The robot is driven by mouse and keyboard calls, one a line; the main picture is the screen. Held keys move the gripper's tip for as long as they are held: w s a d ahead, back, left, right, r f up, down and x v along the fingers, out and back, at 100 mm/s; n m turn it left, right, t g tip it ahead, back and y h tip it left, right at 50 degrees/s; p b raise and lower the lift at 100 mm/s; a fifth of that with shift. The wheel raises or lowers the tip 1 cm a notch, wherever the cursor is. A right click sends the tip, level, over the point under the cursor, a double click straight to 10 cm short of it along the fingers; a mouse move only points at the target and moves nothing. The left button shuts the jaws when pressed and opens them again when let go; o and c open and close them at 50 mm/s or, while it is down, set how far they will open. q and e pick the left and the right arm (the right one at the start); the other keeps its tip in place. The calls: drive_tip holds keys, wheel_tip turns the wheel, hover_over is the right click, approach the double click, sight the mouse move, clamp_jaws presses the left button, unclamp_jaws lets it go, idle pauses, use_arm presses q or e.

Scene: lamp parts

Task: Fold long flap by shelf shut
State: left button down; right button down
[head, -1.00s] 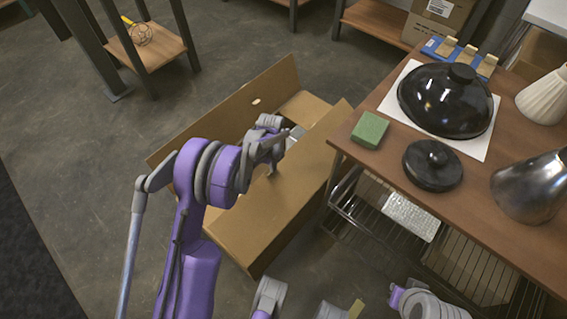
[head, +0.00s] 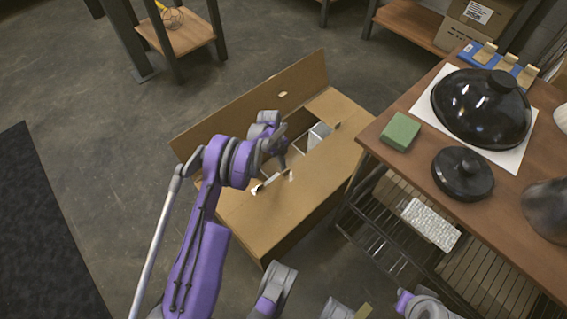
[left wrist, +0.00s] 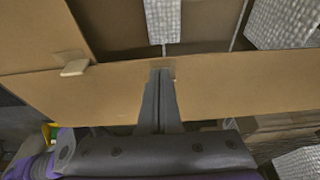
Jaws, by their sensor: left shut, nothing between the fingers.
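The open cardboard box (head: 285,215) stands on the floor beside the shelf table. Its long flap by the shelf (head: 305,185) lies low across the box, with a gap at its inner edge showing white contents (head: 318,135). The opposite long flap (head: 255,100) stands up. My left gripper (head: 282,160) is shut and empty at the gap, by that inner edge. In the left wrist view its closed fingers (left wrist: 160,78) overlap a cardboard panel (left wrist: 240,88), with white textured blocks (left wrist: 163,18) beyond; contact cannot be told. My right gripper does not show clearly.
The wooden table (head: 400,165) with a wire rack (head: 400,235) below stands close to the box's right. A green block (head: 400,131), black lid (head: 463,173) and black dome (head: 482,105) sit on it.

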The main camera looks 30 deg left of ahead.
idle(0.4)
use_arm(q)
drive_tip(key=p+v, duration=0.2)
drive_tip(key=v, duration=0.8)
drive_tip(key=shift+a+r+p, duration=0.2)
drive_tip(key=shift+r+p, duration=0.1)
drive_tip(key=shift+r, duration=0.05)
